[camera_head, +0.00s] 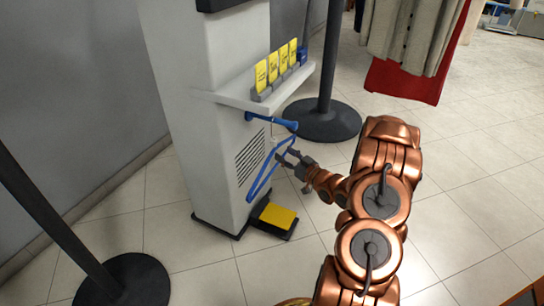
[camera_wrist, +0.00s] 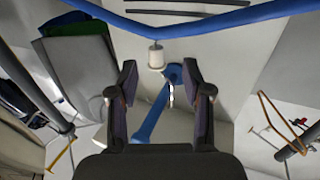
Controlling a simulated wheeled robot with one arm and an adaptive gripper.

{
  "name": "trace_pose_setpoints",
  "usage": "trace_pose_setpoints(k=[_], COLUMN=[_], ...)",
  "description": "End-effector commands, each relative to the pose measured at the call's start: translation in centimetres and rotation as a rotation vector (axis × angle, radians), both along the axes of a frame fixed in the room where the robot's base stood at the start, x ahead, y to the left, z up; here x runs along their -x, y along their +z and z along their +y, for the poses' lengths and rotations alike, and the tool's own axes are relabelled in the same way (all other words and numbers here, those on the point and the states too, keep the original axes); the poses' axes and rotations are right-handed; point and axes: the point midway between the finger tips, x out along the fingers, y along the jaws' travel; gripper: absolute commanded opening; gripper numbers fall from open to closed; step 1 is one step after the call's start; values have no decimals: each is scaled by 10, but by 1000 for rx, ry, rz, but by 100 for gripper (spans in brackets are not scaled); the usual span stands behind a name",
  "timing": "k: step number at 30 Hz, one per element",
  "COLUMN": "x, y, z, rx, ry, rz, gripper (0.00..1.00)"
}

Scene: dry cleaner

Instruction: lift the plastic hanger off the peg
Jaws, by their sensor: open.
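The blue plastic hanger (camera_head: 251,196) hangs from the blue peg (camera_head: 272,120) on the side of a white kiosk in the head view. In the wrist view the hanger's blue arms (camera_wrist: 210,21) cross the top of the picture. Its pale neck piece (camera_wrist: 155,56) shows between the fingertips, just past them. The peg (camera_wrist: 150,122) runs behind the fingers, with a thin metal hook at its rounded end. My gripper (camera_wrist: 158,68) is open around the line to the neck and holds nothing. In the head view my gripper (camera_head: 290,161) is beside the hanger; contact cannot be told.
The white kiosk (camera_head: 215,120) has a shelf (camera_head: 230,97) with yellow cards above the peg. A yellow-topped pedal box (camera_head: 277,216) sits on the floor below. Black post bases (camera_head: 322,122) stand behind and at lower left. Hanging clothes (camera_head: 410,35) are at upper right. The tiled floor between is clear.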

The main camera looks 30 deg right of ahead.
Motion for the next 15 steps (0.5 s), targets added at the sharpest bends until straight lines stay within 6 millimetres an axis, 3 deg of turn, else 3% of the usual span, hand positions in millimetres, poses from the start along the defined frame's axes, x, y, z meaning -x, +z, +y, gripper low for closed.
trace_pose_setpoints(k=[15], x=[-37], y=[-1], z=[-1], rx=[4], ry=[-13], rz=[-2], gripper=[49])
